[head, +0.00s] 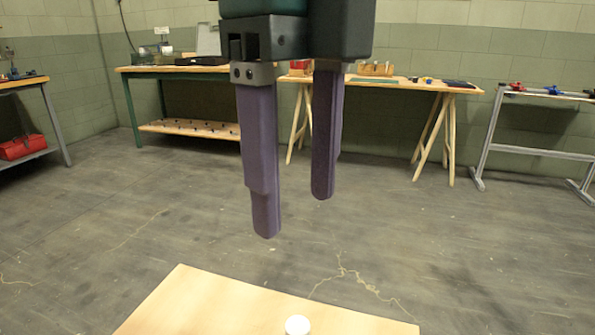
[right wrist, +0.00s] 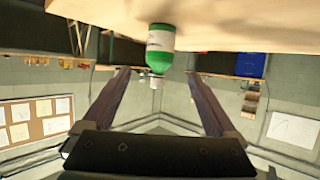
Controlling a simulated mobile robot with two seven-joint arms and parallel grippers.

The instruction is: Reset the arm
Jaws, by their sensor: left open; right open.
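My right gripper (right wrist: 158,74) shows in the right wrist view, fingers spread and empty. That view looks upside down. A green bottle with a white label (right wrist: 160,46) stands at the edge of a wooden surface (right wrist: 215,25), beyond the right fingertips. I cannot tell its exact distance.
In the head view, a green-legged workbench (head: 135,70), a trestle table (head: 430,82) and a grey metal stand (head: 530,150) line the far wall. The floor between is clear.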

